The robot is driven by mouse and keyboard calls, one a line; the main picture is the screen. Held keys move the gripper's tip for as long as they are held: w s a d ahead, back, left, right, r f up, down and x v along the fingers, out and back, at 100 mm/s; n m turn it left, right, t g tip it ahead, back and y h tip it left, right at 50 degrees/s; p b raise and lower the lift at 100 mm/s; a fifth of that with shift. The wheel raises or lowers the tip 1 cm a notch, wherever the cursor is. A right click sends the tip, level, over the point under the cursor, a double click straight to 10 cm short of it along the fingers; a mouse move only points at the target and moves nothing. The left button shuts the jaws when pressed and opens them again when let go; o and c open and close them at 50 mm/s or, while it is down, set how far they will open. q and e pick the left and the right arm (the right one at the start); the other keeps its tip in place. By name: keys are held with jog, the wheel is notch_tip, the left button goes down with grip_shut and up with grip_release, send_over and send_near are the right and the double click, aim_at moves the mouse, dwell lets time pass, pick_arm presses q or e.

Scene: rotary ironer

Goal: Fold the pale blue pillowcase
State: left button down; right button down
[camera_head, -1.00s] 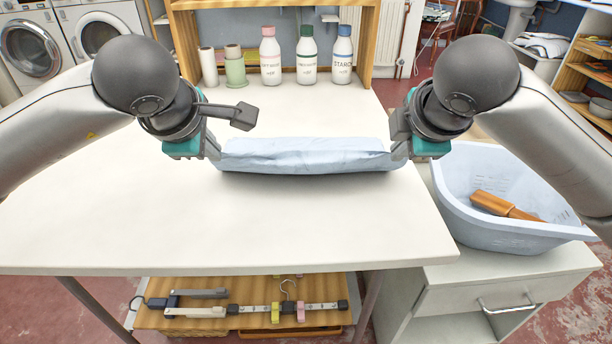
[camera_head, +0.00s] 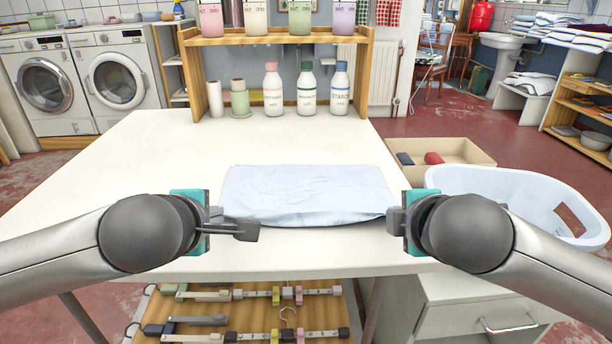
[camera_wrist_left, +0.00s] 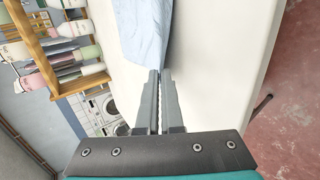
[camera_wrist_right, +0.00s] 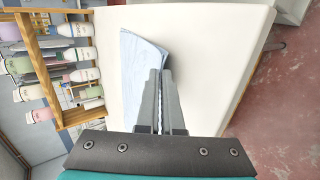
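The pale blue pillowcase (camera_head: 305,192) lies as a folded rectangle on the white table (camera_head: 165,165), its near edge slightly raised above the top. My left gripper (camera_head: 220,214) is at its near left corner and my right gripper (camera_head: 390,218) at its near right corner. In the left wrist view the fingers (camera_wrist_left: 161,72) are close together with the cloth (camera_wrist_left: 142,30) at their tips. In the right wrist view the fingers (camera_wrist_right: 160,72) are likewise close together on the cloth's (camera_wrist_right: 138,60) corner. The fingertips are partly hidden in the head view.
Three bottles (camera_head: 306,88) and cylinders (camera_head: 240,98) stand at the back under a wooden shelf (camera_head: 285,38). A pale blue basket (camera_head: 510,185) and a tan box (camera_head: 450,150) are at the right. The table is clear left of and behind the cloth.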

pick_arm(q)
jog(key=c, duration=1.5)
grip_release()
jog(key=shift+c, duration=0.2)
pick_arm(e)
jog(key=c, duration=1.5)
grip_release()
